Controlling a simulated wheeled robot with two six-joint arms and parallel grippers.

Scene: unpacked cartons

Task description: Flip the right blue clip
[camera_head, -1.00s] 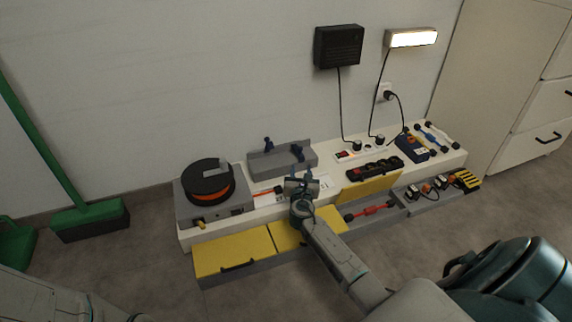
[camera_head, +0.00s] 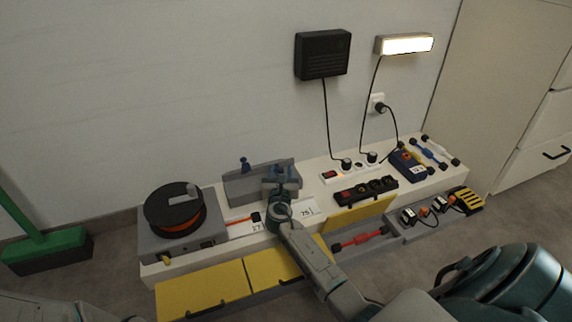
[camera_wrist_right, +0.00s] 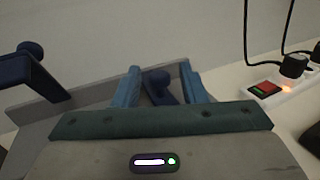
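A grey holder block (camera_head: 238,188) stands at the back of the white bench and carries two dark blue clips. The left clip (camera_head: 244,163) sticks up in the head view; it shows at the left edge of the wrist view (camera_wrist_right: 36,68). My right gripper (camera_head: 281,173) is at the right part of the block and mostly hides the right clip in the head view. In the right wrist view the right gripper (camera_wrist_right: 162,80) is open, with the right blue clip (camera_wrist_right: 160,87) between its blue fingertips, apparently clear of both. My left gripper is out of view.
An orange-and-black spool (camera_head: 174,210) stands on a grey box left of the block. A black power strip (camera_head: 366,191) and a white socket strip (camera_head: 330,176) lie to the right. Yellow-lidded drawers (camera_head: 203,290) are in front; the wall is close behind.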

